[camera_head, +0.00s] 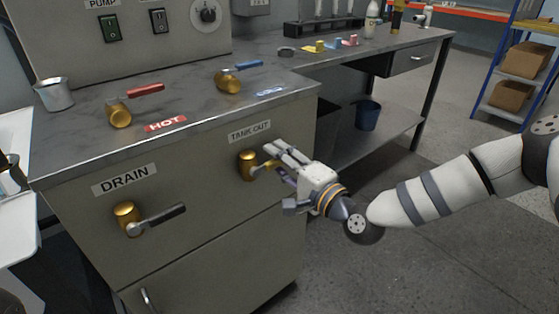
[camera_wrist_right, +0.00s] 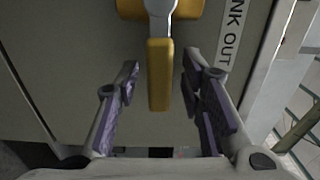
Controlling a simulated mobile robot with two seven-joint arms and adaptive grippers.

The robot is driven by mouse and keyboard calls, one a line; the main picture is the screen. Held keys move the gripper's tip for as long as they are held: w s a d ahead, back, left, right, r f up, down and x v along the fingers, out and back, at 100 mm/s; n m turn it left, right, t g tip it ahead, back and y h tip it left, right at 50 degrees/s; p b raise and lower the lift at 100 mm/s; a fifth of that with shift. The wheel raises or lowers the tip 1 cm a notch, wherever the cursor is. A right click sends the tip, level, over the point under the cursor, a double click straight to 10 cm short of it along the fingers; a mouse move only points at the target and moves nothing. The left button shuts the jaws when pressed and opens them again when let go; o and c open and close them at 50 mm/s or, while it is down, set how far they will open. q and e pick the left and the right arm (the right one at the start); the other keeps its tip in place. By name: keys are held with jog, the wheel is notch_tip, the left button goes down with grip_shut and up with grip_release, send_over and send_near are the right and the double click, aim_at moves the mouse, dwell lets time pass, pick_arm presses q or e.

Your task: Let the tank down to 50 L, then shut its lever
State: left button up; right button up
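The TANK OUT valve (camera_head: 247,166) is a brass body on the grey cabinet front, below its label (camera_head: 249,131). Its yellow lever (camera_wrist_right: 160,75) points down in the right wrist view, toward my palm. My right gripper (camera_head: 268,158) is at this valve. In the right wrist view its two fingers (camera_wrist_right: 160,75) are apart, one on each side of the lever, with a gap on both sides. In the head view the fingers partly hide the lever. Dark parts at the left edge may belong to my left gripper, cut off by the frame. No tank level reading is legible.
The DRAIN valve (camera_head: 126,217) with a grey lever is lower left on the same front. HOT (camera_head: 120,113) and COLD (camera_head: 228,82) valves and a metal cup (camera_head: 54,94) stand on the worktop. A pump panel (camera_head: 130,30) is behind. Open floor lies right of the cabinet.

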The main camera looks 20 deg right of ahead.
grip_shut()
